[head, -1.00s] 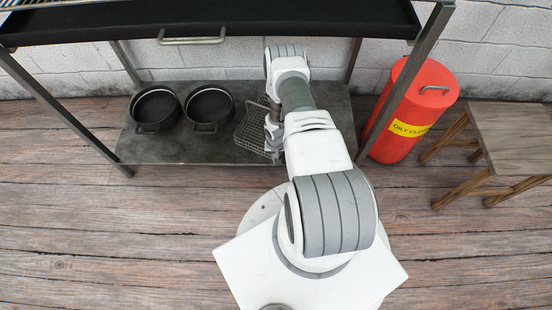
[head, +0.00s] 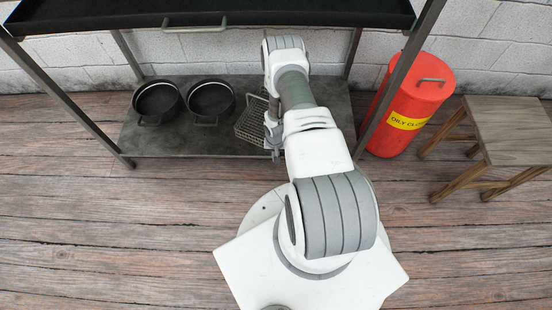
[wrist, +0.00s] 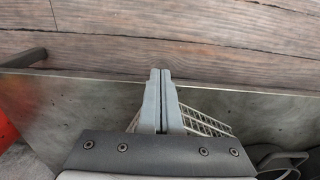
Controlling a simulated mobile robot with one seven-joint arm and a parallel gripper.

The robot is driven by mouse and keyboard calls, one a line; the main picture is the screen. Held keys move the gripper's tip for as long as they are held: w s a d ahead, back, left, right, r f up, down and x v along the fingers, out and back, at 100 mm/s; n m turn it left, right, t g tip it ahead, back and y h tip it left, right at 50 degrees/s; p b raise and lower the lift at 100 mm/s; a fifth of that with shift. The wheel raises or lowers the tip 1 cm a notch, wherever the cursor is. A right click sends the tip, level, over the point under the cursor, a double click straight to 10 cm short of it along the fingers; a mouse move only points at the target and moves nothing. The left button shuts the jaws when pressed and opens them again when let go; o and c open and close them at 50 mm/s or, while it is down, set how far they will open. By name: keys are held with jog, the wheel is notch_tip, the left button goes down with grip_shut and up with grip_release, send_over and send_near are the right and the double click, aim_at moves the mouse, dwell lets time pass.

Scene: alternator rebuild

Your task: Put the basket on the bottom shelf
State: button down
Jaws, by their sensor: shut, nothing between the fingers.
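The grey wire basket (head: 249,124) appears to rest on the bottom shelf (head: 165,144), right of two black pots. My arm hides part of it. In the wrist view the basket (wrist: 205,121) shows on both sides of my fingers, partly hidden by them and the gripper body. My gripper (wrist: 160,73) is shut with its fingers together and nothing between them. In the head view my gripper (head: 272,153) is at the basket's right side, near the shelf's front edge. I cannot tell whether the fingers touch the basket.
Two black pots (head: 157,101) (head: 211,100) stand on the shelf's left half. The dark upper tray (head: 110,17) and slanting metal legs frame the space. A red can (head: 405,110) and a wooden stool (head: 510,132) stand right. The floor in front is clear at left.

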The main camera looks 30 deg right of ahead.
notch_tip(320, 180, up, 8)
jog(key=p, duration=0.2)
jog(key=shift+f, duration=0.15)
dwell(0.4)
